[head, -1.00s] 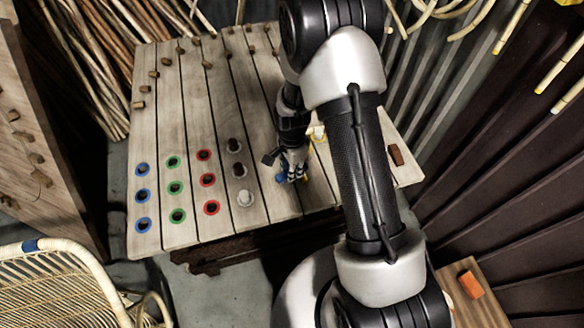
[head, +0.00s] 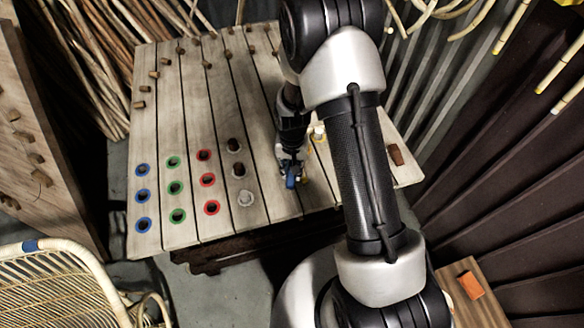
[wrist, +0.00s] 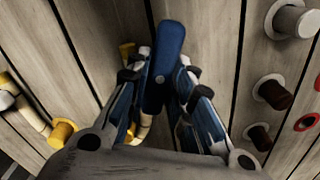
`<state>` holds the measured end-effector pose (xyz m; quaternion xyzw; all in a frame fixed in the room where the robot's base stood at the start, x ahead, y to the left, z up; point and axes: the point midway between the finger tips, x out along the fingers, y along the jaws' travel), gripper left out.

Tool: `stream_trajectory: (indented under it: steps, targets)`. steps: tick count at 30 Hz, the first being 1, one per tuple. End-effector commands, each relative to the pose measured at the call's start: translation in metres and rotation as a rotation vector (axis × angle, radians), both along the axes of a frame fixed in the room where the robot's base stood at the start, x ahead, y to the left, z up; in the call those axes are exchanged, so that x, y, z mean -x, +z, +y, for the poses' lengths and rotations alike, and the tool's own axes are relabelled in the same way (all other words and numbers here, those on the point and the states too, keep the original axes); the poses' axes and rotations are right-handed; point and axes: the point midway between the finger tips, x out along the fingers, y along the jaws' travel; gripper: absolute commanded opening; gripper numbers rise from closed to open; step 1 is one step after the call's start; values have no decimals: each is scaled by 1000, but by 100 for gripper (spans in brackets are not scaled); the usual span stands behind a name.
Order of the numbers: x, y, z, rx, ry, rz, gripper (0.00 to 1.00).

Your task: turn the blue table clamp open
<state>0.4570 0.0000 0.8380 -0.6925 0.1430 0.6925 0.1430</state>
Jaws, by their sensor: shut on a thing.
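The blue table clamp (head: 291,178) is on the plank table, right of the grey and brown pegs. In the wrist view its blue lever (wrist: 170,55) stands between my fingers and reaches past their tips, with a small round pin on it. My gripper (wrist: 160,80) is shut on the blue lever, one finger on each side. In the head view my gripper (head: 289,163) is at the clamp, seen from above. The clamp's lower part is hidden behind my fingers and palm.
The plank table (head: 230,100) has blue, green and red ringed holes (head: 175,188) at left. A grey peg (wrist: 295,20) and brown pegs (wrist: 272,92) stand to one side of the clamp, yellow parts (wrist: 62,132) to the other. A brown block (head: 395,154) is at the right edge.

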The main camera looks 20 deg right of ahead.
Motion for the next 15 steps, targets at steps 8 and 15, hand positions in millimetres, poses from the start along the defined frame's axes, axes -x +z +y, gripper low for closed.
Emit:
stream_trajectory:
  steps: [8,15]
  targets:
    - [0,0,0,0,223,0,0]
    - [0,0,0,0,352,0,0]
